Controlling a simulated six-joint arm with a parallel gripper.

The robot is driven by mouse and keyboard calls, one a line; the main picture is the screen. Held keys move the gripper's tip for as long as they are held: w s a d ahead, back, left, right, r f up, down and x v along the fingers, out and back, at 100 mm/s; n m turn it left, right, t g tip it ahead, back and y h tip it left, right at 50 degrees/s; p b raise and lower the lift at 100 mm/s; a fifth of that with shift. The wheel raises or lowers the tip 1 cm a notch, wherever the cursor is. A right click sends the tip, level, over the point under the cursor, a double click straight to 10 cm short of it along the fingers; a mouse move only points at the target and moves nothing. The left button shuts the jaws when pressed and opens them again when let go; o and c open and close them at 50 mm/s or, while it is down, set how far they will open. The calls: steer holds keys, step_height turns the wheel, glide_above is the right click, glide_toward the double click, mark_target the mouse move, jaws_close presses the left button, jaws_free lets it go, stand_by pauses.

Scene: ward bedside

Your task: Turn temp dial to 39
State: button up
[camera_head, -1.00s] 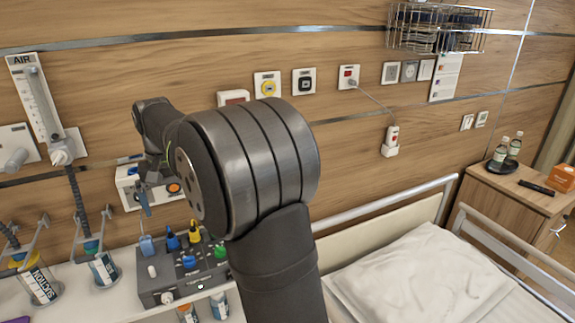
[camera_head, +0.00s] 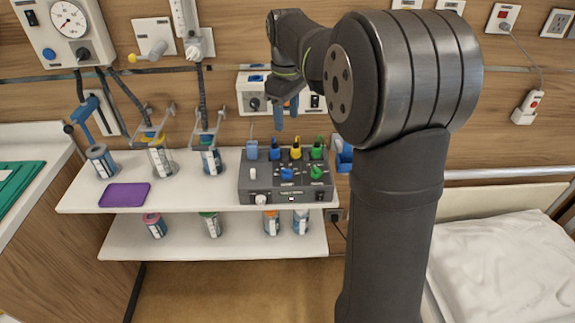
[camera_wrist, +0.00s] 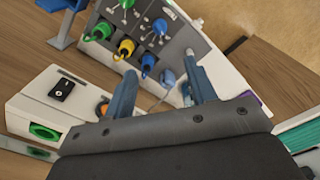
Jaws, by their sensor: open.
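A grey control box (camera_head: 258,187) stands on the white shelf, with a blue knob (camera_head: 287,173), a green knob (camera_head: 316,172) and a pale knob (camera_head: 261,199) on it. In the wrist view the box (camera_wrist: 188,40) is at the top, with its blue knob (camera_wrist: 160,27) and green knob (camera_wrist: 127,4). The lettering is too small to read, so I cannot tell which knob is the temp dial. My gripper (camera_head: 287,117) is open and empty above the back of the box. In the wrist view its fingers (camera_wrist: 160,68) point toward the box's plugs, apart from the knobs.
Blue, yellow (camera_head: 296,149) and green plugs stand along the box's back. A white wall unit (camera_head: 247,84) is behind my gripper. Canisters (camera_head: 160,160) and a purple pad (camera_head: 124,195) are left of the box. The bed (camera_head: 480,260) is at right.

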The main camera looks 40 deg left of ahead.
steer(key=n, duration=0.4)
glide_toward(287, 173)
steer(key=f, duration=0.7)
steer(key=shift+w+a+f, duration=0.2)
steer(key=shift+a+f, duration=0.05)
steer(key=shift+f, duration=0.15)
steer(key=c, duration=1)
steer(key=shift+o, duration=0.2)
